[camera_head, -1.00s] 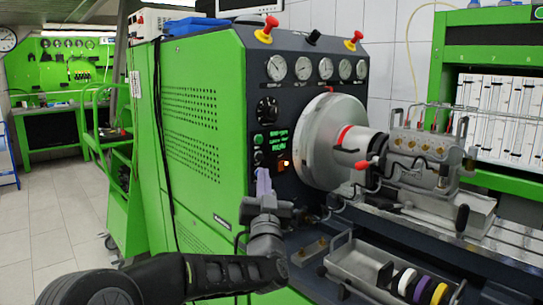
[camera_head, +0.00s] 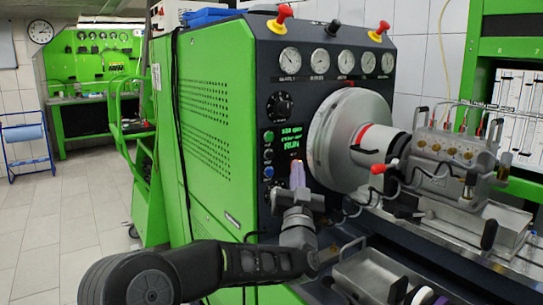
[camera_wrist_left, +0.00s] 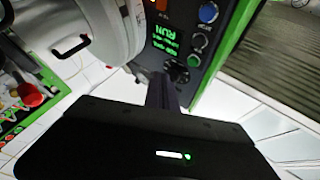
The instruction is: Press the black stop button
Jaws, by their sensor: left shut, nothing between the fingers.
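The control panel on the dark front of the green bench carries a column of small round buttons left of a green display (camera_head: 291,138) that reads RUN. In the left wrist view a dark button (camera_wrist_left: 194,60), seemingly the black stop button, sits beside a green button (camera_wrist_left: 200,40) and a blue button (camera_wrist_left: 208,13). My left gripper (camera_head: 297,175) is shut and empty, its fingers upright just below the display in the head view. The fingers also show in the left wrist view (camera_wrist_left: 160,88), beside the panel. I cannot tell whether they touch it. My right gripper is not in view.
A large silver disc (camera_head: 346,140) stands close right of the panel, with a pump (camera_head: 440,155) beyond it. A black knob (camera_head: 279,104) and several gauges sit above the display. A metal tray (camera_head: 370,272) lies low on the right.

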